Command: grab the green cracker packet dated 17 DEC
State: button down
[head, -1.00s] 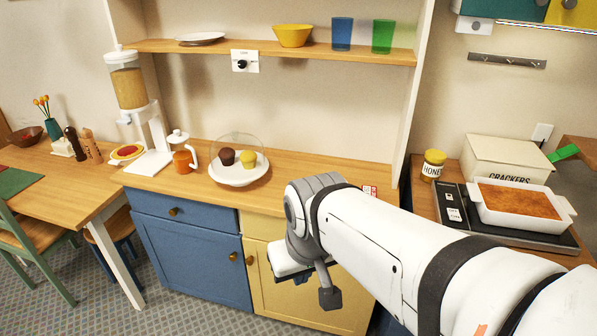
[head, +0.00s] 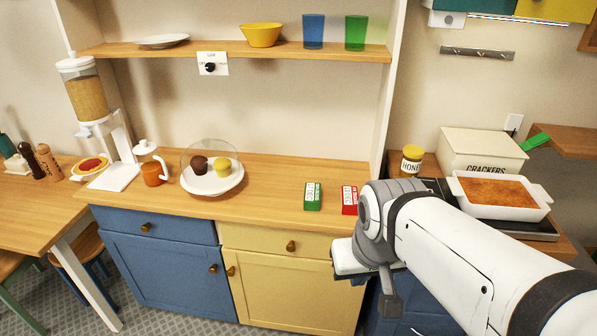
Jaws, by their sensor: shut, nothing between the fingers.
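A small green packet (head: 312,197) with a white label lies on the wooden counter, right of the cake dome. Its printing is too small to read, so I cannot tell its date. A red packet (head: 349,200) of similar shape lies just to its right, apart from it. My gripper (head: 347,264) is at the counter's front edge, below and right of the green packet, and touches neither packet in the picture. It is shut and empty; its fingertips are largely hidden by my wrist.
A glass dome covers two muffins on a white plate (head: 207,187) to the left. On the right stand a honey jar (head: 411,161), a CRACKERS box (head: 480,150) and a baking dish (head: 505,204). The counter (head: 270,200) between dome and packets is clear.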

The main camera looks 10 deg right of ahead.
aim_at(312, 192)
jog(key=z, duration=0.05)
jog(key=i, duration=1)
jog(key=u, duration=0.3)
jog(key=k, duration=1.3)
jog(key=z, duration=0.1)
jog(key=i, duration=1)
jog(key=z, duration=0.05)
